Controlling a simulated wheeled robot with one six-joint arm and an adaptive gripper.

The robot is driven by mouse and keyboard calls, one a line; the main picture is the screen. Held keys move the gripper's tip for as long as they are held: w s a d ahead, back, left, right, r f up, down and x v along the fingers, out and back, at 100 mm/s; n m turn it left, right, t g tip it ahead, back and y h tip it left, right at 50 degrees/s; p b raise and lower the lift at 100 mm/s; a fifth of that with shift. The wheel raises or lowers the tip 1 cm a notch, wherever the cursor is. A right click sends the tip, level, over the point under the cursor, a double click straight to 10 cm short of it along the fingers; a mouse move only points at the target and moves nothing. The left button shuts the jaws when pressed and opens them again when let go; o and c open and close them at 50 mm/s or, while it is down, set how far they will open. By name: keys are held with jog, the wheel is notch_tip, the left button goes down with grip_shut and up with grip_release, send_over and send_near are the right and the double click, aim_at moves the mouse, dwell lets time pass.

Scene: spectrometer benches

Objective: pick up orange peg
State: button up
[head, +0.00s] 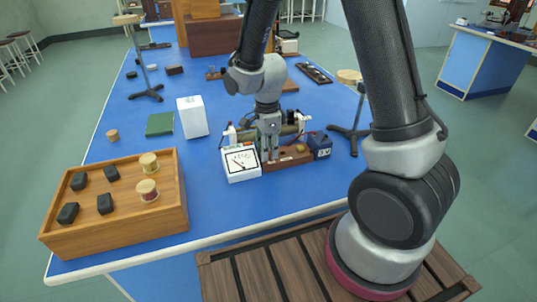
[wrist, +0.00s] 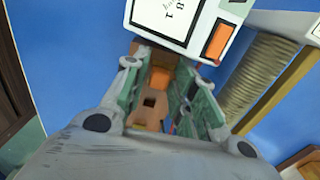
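My gripper (head: 269,157) points straight down over a brown wooden board (head: 292,162) on the blue bench in the head view. In the wrist view my gripper (wrist: 160,70) has its two green-padded fingers apart. A small orange piece, seemingly the orange peg (wrist: 160,77), shows between them, over a tan wooden part with a dark square hole. I see no clear contact between fingers and peg. The peg's lower part is hidden, and I cannot make the peg out in the head view.
A white meter (head: 241,164) stands close left of my gripper, with an orange patch (wrist: 216,41) on its side. A blue battery box (head: 320,146) stands right, and a wound coil (wrist: 254,72) lies close by. A wooden tray (head: 120,236) with dark blocks and spools sits front left.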

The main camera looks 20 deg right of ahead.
jog(key=c, duration=0.4)
jog(key=shift+o, duration=0.2)
jog(key=shift+r, duration=0.1)
